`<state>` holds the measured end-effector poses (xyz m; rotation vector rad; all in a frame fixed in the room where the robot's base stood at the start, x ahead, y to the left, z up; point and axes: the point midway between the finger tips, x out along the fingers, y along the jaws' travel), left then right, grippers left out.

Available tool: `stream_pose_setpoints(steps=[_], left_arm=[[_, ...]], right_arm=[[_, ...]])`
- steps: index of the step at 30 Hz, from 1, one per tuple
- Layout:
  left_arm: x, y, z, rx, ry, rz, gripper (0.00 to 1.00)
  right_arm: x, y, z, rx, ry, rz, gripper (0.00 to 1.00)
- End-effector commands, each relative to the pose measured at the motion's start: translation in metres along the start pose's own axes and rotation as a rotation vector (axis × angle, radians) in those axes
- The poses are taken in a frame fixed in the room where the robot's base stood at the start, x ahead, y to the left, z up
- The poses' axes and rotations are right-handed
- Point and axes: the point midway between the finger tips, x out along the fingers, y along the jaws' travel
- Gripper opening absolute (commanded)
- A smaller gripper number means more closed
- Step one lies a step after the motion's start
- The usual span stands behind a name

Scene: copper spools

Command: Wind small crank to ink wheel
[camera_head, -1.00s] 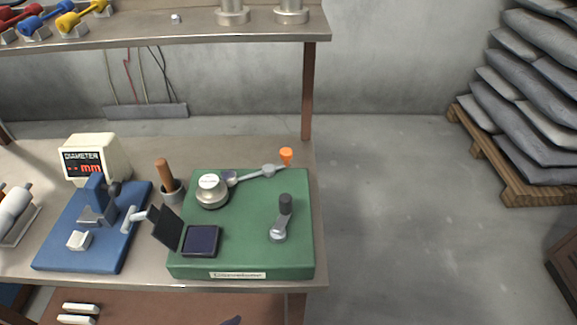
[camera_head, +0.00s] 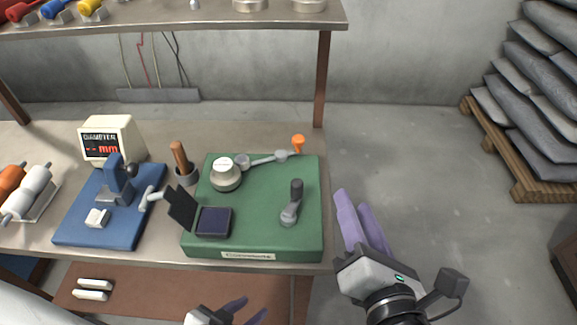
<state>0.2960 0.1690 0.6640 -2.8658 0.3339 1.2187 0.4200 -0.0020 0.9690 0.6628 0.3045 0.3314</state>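The small crank (camera_head: 292,205) stands at the right front of the green base (camera_head: 260,215), with a dark upright handle on a short grey arm. A round silver wheel (camera_head: 225,176) with a white top label sits at the back left of the base. A grey lever with an orange tip (camera_head: 298,141) reaches from beside it to the back right corner. An open ink pad (camera_head: 214,222) lies at the front left. My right gripper (camera_head: 364,218) is open and empty, right of the base. My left gripper (camera_head: 248,312) is partly visible at the bottom edge, below the table front; its opening is unclear.
Left of the base are a wooden-handled tool in a cup (camera_head: 183,165), a blue measuring stand (camera_head: 103,215) and a diameter display (camera_head: 108,139). A shelf (camera_head: 200,28) overhangs the back. Floor to the right is clear up to a pallet of sacks (camera_head: 530,175).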

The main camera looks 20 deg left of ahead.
Motion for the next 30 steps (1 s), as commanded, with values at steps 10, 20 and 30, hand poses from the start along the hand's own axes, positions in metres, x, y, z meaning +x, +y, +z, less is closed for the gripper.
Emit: stream_pose_setpoints(steps=[10,20,30], left_arm=[[0.000,0.000,-0.001,0.000,0.001,0.000,0.36],[-0.004,0.001,-0.005,0.000,0.001,0.001,0.36],[-0.005,0.001,-0.006,0.001,0.001,0.001,0.36]], right_arm=[[-0.009,0.068,-0.035,-0.721,-0.069,0.311,0.36],[0.040,0.086,-0.036,-0.730,-0.072,0.314,0.36],[0.082,0.098,-0.041,-0.727,-0.068,0.313,0.36]])
